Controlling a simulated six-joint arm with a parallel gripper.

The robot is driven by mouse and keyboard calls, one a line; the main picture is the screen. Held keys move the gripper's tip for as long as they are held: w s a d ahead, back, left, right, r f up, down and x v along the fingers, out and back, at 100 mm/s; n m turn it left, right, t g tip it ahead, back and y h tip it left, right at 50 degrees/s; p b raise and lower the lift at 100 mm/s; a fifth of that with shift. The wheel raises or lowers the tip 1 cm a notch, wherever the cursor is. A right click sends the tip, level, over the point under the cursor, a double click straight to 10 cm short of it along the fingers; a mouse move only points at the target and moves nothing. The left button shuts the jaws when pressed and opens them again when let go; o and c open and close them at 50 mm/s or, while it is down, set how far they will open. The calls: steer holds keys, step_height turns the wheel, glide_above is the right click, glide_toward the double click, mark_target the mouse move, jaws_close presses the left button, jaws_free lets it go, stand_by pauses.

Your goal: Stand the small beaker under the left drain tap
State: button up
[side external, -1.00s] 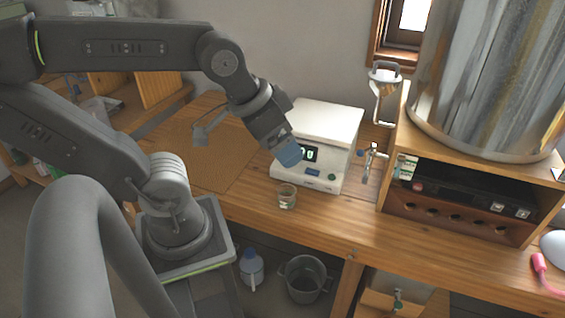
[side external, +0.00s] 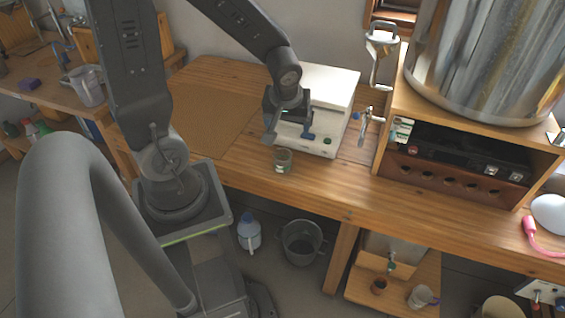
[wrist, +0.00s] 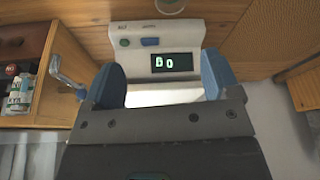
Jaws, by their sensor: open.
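The small glass beaker (side external: 283,161) stands upright on the bench in front of the white scale. In the wrist view, the beaker (wrist: 171,5) is cut off at the top edge. My gripper (side external: 289,136) is open and empty, over the scale's front, just behind and above the beaker. In the wrist view, the open blue fingertips (wrist: 164,82) frame part of the scale front. A metal tap (side external: 368,120) sits at the left side of the wooden stand, right of the scale; its lever (wrist: 65,77) shows in the wrist view. I cannot tell whether it is the left drain tap.
The white scale (side external: 328,88) with a lit display (wrist: 173,62) is close to my gripper. The wooden stand (side external: 396,95) holds a large metal vessel (side external: 483,60). A bucket (side external: 301,243) and bottle (side external: 249,232) stand below. The bench front between beaker and stand is clear.

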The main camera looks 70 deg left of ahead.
step_height(320, 180, down, 5)
steer(key=a+n, duration=0.2)
glide_above(283, 157)
steer(key=s+d, duration=0.1)
steer(key=d, duration=0.2)
steer(key=shift+g, duration=0.4)
step_height(283, 157, down, 7)
steer(key=shift+a+f, duration=0.1)
steer(key=shift+f, duration=0.1)
steer(key=shift+x, duration=2.8)
steer(key=shift+s, duration=0.2)
steer(key=shift+c, duration=0.3)
steer(key=c, duration=1)
steer(key=shift+r, duration=0.2)
